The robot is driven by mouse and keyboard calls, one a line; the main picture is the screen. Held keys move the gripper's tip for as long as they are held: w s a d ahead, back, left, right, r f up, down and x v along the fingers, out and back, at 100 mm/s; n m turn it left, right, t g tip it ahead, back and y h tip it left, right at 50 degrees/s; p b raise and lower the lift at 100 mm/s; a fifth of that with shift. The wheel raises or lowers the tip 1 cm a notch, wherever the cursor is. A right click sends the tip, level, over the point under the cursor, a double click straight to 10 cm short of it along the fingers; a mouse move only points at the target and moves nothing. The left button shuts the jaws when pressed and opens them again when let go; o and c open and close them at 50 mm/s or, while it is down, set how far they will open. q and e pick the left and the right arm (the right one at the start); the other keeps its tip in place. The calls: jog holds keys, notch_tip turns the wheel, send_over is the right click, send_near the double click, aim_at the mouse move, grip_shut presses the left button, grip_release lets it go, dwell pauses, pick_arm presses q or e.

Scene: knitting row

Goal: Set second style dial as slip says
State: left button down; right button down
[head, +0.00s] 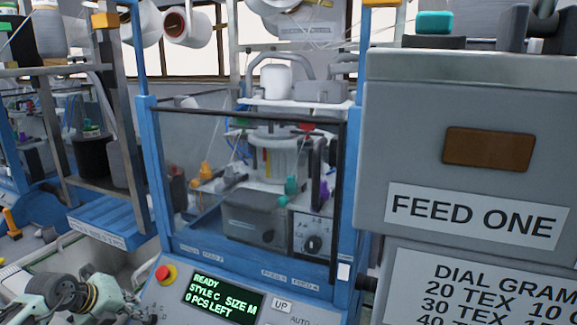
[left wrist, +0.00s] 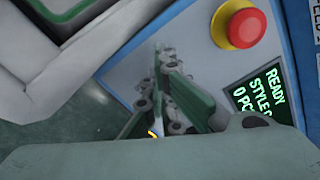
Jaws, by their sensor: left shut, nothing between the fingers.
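A machine panel carries a green-lettered screen (head: 222,298) reading READY, STYLE C, SIZE M, 0 PCS LEFT. Part of the screen also shows in the left wrist view (left wrist: 262,95). My left gripper (head: 148,316) is low at the left, by the panel's left part. In the left wrist view my left gripper (left wrist: 165,58) is shut and empty, over the panel beside the red button. I cannot make out a style dial on the panel; the fingers may cover one. A dark dial (head: 312,244) with a scale sits inside the blue-framed machine. My right gripper is out of view.
A red button (head: 165,273) on a yellow base sits left of the screen. A grey box labelled FEED ONE (head: 476,214) stands at right, above a chart headed DIAL GRAM (head: 480,290). An UP button (head: 282,305) is right of the screen. Another knitting machine stands at left.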

pick_arm(q)
jog(key=shift+s+d+f, duration=0.25)
jog(key=shift+f, duration=0.3)
jog(key=shift+d+r+p, duration=0.1)
jog(key=shift+d+p, duration=0.1)
jog(key=shift+p, duration=0.3)
jog(key=shift+w+d, duration=0.1)
dwell(0.3)
jog(key=shift+w+a+r, duration=0.2)
jog(key=shift+w+r, duration=0.1)
jog(key=shift+a+r, duration=0.1)
jog(key=shift+r, duration=0.2)
jog(key=p+v, duration=0.4)
jog(key=v, duration=0.1)
jog(key=shift+a+r, duration=0.2)
